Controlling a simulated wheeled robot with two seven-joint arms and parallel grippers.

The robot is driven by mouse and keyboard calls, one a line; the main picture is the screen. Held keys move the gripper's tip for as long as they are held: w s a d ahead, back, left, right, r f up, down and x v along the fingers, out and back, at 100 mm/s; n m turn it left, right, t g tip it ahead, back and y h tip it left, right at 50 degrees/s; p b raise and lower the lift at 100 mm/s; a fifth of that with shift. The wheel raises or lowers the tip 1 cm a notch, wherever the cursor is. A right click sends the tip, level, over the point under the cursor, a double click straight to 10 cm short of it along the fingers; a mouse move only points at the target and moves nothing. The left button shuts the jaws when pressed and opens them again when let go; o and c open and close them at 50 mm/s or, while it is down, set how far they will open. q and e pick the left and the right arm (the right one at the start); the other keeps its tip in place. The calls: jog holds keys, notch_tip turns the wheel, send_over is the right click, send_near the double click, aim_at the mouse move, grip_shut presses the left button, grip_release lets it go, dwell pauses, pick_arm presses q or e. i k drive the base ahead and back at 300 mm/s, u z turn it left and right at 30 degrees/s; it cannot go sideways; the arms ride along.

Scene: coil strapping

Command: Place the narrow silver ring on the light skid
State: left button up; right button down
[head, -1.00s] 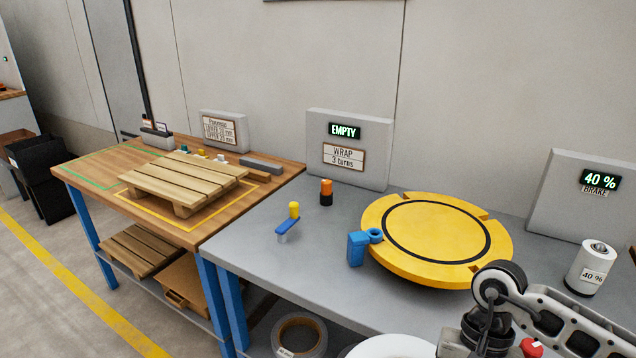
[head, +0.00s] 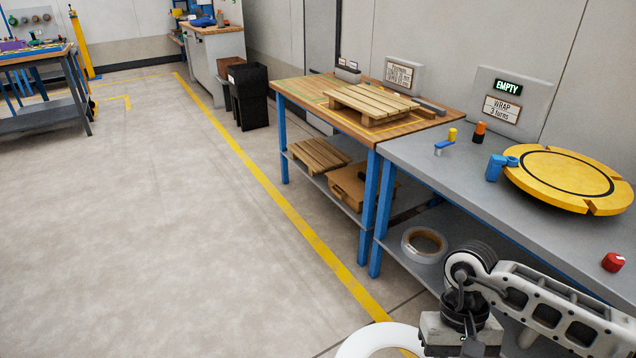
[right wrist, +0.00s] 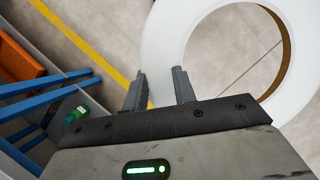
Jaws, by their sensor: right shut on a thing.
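A pale silver-white ring (head: 372,336) shows at the bottom edge of the head view, partly cut off. In the right wrist view the ring (right wrist: 165,50) is large, with a brown inner face. My right gripper (right wrist: 156,90) is shut on the ring's band, clear of the tables. A light wooden skid (head: 372,101) lies on the wooden table, in a yellow outline, bare on top. Another ring (head: 409,248) lies on the shelf under the grey table. My left gripper is not in view.
The yellow turntable (head: 562,176) with a blue clamp (head: 494,168) stands on the grey table. A second skid (head: 318,153) and a cardboard box (head: 350,190) sit on the wooden table's lower shelf. The floor (head: 180,220) to the left is open.

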aim_at(379, 101)
jog(key=u, duration=0.8)
jog(key=i, duration=0.85)
jog(key=u, duration=0.5)
jog(key=i, duration=1.95)
jog(key=z, duration=1.1)
jog(key=i, duration=0.95)
jog(key=z, duration=1.1)
